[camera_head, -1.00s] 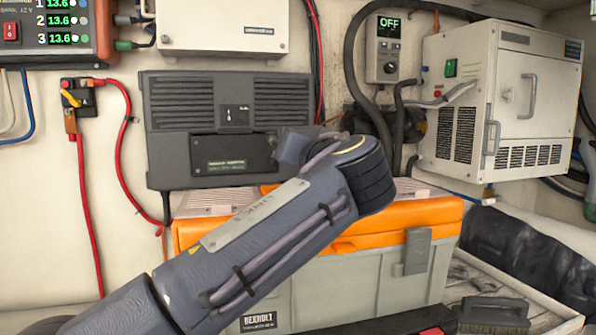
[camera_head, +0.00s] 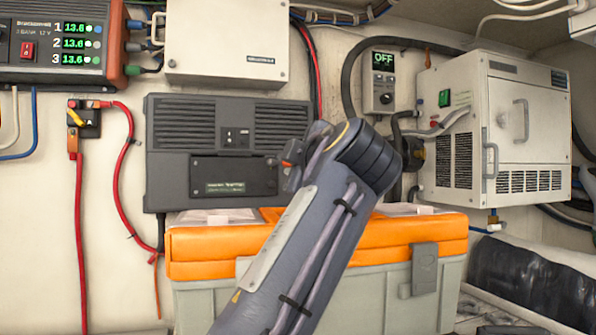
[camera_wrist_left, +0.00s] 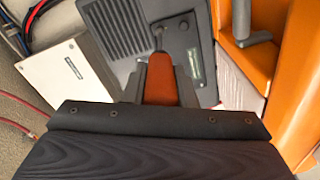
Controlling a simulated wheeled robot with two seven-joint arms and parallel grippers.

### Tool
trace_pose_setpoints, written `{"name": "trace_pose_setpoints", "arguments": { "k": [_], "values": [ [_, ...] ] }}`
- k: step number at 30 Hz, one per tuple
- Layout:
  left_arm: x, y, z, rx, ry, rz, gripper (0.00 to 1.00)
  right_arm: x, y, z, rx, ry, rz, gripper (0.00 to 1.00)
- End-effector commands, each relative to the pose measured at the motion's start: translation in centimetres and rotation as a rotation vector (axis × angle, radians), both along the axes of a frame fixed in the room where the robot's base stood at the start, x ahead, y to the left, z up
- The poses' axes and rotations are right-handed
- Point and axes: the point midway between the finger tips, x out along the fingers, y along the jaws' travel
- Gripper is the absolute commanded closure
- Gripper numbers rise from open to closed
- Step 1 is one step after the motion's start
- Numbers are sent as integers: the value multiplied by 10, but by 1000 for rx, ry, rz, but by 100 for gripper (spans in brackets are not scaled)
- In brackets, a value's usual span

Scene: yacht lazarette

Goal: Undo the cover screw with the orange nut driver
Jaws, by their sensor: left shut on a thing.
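The nut driver shows in the left wrist view as a dull orange handle (camera_wrist_left: 162,82) between the fingers of my left gripper (camera_wrist_left: 163,74), pointing toward the dark ribbed box. My left gripper (camera_head: 292,165) is shut on it in front of the box's right part in the head view, with a small orange spot beside it. The dark box (camera_head: 175,125) on the wall has a cover panel (camera_head: 205,178) with a green-lettered label, partly behind my gripper. The cover screw is too small to make out for sure. My right gripper is not in view.
An orange-lidded grey toolbox (camera_head: 215,243) stands below the dark box, behind my left arm. A white box (camera_head: 225,45) hangs above. A white cabinet (camera_head: 510,120) and a controller reading OFF (camera_head: 382,85) are to the right. A red cable (camera_head: 80,220) hangs at left.

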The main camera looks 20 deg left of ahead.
Motion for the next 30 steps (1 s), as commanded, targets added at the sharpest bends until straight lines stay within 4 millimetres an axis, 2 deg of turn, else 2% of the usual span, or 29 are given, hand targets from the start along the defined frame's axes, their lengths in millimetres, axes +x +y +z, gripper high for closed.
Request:
{"name": "trace_pose_setpoints", "arguments": {
  "k": [16,30],
  "values": [
    [-1,0,0,-20,-15,0,100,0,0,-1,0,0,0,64],
    [-12,-8,0,-21,-14,0,100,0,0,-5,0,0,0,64]
  ]
}}
